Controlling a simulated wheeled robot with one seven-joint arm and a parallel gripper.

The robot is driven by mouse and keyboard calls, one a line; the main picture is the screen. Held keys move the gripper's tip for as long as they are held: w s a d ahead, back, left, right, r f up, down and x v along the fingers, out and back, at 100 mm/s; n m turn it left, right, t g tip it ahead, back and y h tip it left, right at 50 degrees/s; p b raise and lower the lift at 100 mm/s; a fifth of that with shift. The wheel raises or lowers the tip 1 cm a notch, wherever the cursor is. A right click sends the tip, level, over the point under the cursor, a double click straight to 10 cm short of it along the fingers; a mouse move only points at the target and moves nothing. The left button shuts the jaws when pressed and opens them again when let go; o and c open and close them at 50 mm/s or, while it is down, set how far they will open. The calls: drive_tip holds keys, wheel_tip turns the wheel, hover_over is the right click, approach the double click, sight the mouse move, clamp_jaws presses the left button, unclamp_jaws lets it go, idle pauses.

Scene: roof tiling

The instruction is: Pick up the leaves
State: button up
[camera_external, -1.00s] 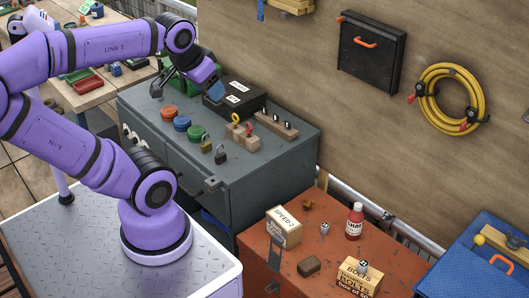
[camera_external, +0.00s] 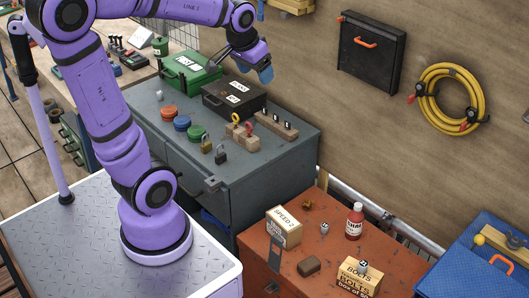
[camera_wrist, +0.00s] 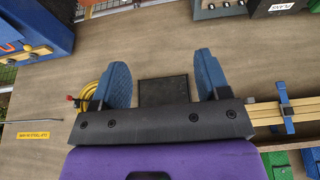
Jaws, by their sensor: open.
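My gripper (camera_external: 266,75) is open and empty, raised in front of the wooden wall, above and behind the black case. No leaves show clearly in the wrist view.
The red-brown cabinet (camera_external: 250,255) also bears the "SPEED 2" box (camera_external: 284,228), a red bottle (camera_external: 355,222), a dark brown block (camera_external: 309,265) and a bolts box (camera_external: 360,277). The grey cabinet (camera_external: 285,150) holds padlocks, coloured discs and a black case (camera_external: 234,99). A yellow hose (camera_external: 450,98) hangs on the wall.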

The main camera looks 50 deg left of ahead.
drive_tip(key=w+f+g, duration=0.1)
drive_tip(key=w+f, duration=0.9)
drive_tip(key=w, duration=0.4)
drive_tip(key=g, duration=0.3)
hover_over(307, 200)
drive_tip(key=w, duration=0.1)
wheel_tip(307, 200, down, 43)
drive_tip(key=shift+a+f, duration=0.1)
wheel_tip(307, 200, down, 6)
drive_tip(key=shift+s+f, duration=0.25)
drive_tip(key=shift+f, duration=0.3)
drive_tip(key=f, duration=0.4)
drive_tip(key=shift+s+d, duration=0.2)
drive_tip(key=shift+s, duration=0.1)
drive_tip(key=c, duration=1)
